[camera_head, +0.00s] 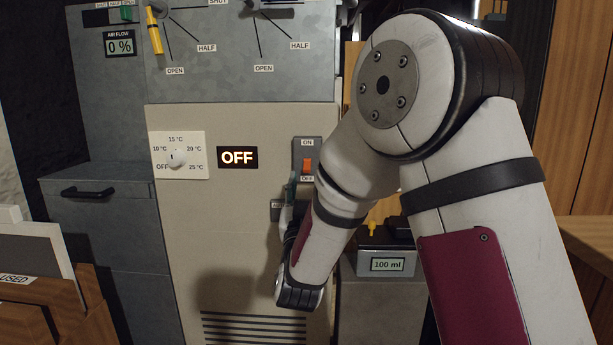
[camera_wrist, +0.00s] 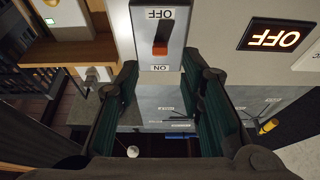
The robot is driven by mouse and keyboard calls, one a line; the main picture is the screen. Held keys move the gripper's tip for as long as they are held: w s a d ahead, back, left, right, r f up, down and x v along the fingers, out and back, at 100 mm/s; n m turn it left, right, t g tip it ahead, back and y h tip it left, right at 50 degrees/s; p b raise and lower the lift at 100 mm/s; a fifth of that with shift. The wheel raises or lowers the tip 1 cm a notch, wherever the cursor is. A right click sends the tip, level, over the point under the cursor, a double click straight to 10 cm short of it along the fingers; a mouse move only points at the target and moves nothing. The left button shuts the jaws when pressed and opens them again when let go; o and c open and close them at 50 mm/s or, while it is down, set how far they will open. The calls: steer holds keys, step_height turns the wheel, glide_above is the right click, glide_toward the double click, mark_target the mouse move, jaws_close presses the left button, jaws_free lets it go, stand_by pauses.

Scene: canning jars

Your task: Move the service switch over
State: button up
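The service switch (camera_head: 307,166) is an orange rocker on a grey plate with ON above and OFF below. It sits on the beige cabinet panel. In the wrist view, where the picture is upside down, the switch (camera_wrist: 160,41) shows at top centre, its orange end towards the ON label. A lit display (camera_head: 237,157) beside it reads OFF. My gripper (camera_wrist: 162,70) is open and empty, its two dark green-padded fingers apart, with the switch plate showing beyond and between the tips. In the head view my gripper (camera_head: 290,192) is partly hidden by my arm, just below left of the switch.
A white temperature dial (camera_head: 178,156) is left of the display. A yellow lever (camera_head: 154,32) is at upper left. A box with a 100 ml display (camera_head: 387,264) stands at lower right. A wooden rack (camera_head: 90,315) stands at lower left.

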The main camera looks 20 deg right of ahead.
mark_target(307, 170)
steer(key=shift+b+x, duration=0.3)
steer(key=shift+x, duration=2.25)
jaws_close()
